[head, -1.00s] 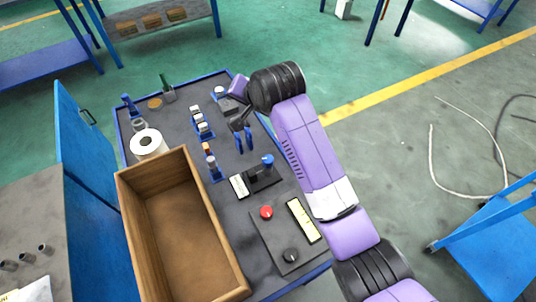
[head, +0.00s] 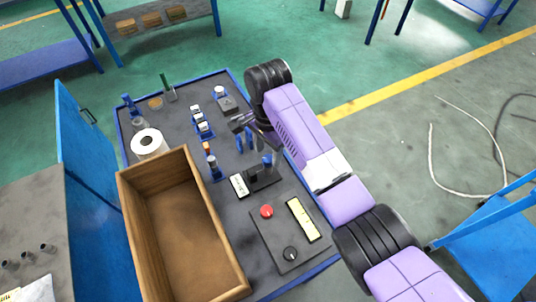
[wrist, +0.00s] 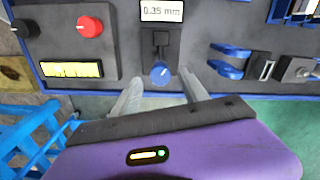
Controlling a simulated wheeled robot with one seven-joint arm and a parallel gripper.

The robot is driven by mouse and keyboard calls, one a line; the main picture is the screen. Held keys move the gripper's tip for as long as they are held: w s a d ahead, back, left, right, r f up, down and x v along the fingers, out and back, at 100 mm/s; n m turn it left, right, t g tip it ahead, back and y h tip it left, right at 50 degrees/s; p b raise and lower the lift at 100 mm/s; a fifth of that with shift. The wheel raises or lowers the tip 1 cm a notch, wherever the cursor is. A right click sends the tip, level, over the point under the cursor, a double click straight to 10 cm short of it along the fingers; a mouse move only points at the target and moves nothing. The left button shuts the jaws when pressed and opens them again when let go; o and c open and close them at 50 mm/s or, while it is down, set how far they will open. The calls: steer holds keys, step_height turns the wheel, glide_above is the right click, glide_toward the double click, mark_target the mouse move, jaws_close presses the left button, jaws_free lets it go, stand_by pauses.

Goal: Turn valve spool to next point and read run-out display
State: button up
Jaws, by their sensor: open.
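The run-out display (wrist: 162,11) reads 0.35 mm in the wrist view. In the head view it is a small white panel (head: 239,186) too small to read. Next to it is a dark stand (head: 265,181). A blue round knob with a white mark (wrist: 160,73), seemingly the end of the valve spool, sits on this stand. My gripper (wrist: 160,78) is open, one finger to each side of the knob in the wrist view. I cannot tell whether the fingers touch it. In the head view my gripper (head: 261,150) partly hides the knob.
A control plate with a red knob (head: 266,211), a black knob (head: 290,254) and a yellow panel (head: 303,219) lies nearer me. A wooden box (head: 208,178) and a white roll (head: 149,142) are on the left. Blue fixtures (head: 202,127) stand farther back.

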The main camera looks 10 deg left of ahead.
mark_target(268, 165)
steer(key=shift+f, duration=1.25)
jaws_close()
